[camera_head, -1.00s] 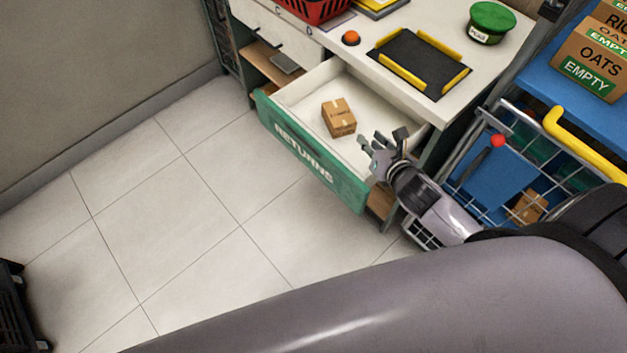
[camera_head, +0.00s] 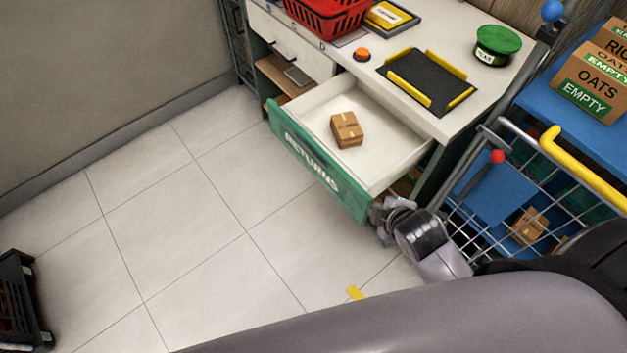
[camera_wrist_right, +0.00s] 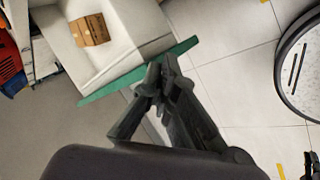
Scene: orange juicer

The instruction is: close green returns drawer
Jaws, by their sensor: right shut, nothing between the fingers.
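The returns drawer has a green front (camera_head: 318,165) lettered RETURNS. It is pulled out of the white desk, and its open white inside shows in the head view. A small brown box (camera_head: 346,130) lies in it. My right gripper (camera_head: 382,212) is at the right end of the green front, low and on its outer side. In the right wrist view the shut, empty fingertips (camera_wrist_right: 160,72) are right at the green front (camera_wrist_right: 120,85); I cannot tell if they touch it. The box (camera_wrist_right: 90,30) shows there too. My left gripper is out of view.
A wire cart (camera_head: 490,205) with a yellow handle stands close on the right. The tiled floor before the drawer is clear; a black crate (camera_head: 18,300) stands at far left.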

